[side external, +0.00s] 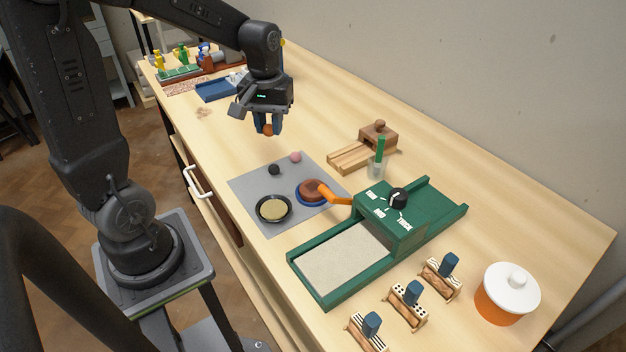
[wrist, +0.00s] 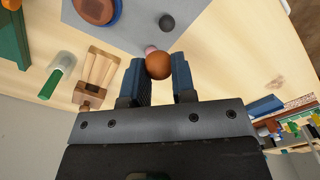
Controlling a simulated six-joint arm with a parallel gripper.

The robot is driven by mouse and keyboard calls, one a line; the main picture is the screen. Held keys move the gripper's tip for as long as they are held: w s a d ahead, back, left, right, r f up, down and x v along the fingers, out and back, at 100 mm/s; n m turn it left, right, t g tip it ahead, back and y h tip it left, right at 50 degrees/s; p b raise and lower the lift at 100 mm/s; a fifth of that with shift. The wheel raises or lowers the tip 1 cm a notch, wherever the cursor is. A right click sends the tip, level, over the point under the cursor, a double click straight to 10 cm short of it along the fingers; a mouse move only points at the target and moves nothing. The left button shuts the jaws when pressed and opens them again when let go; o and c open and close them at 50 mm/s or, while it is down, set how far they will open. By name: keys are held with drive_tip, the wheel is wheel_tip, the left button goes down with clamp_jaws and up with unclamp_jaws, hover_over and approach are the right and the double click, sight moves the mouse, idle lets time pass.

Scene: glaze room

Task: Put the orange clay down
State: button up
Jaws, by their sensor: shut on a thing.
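My gripper (side external: 267,127) hangs above the wooden table, behind the grey mat, with its fingers pointing down. It is shut on the orange clay (side external: 268,130), a small round ball. In the wrist view the orange clay (wrist: 158,66) sits between the two blue fingertips of my gripper (wrist: 159,72). A pink ball (side external: 295,157) and a dark ball (side external: 274,169) lie on the grey mat (side external: 247,187). In the wrist view the pink ball (wrist: 151,49) is partly hidden behind the orange clay.
A green slab press (side external: 393,215), wooden block (side external: 378,137) and blue tray (side external: 215,91) stand around. Bare table lies below my gripper.

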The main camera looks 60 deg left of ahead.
hover_over(313, 185)
wheel_tip(313, 185, down, 6)
drive_tip(key=shift+f, duration=2.05)
drive_tip(key=shift+f, duration=0.2)
drive_tip(key=o, duration=0.9)
drive_tip(key=shift+r, duration=0.1)
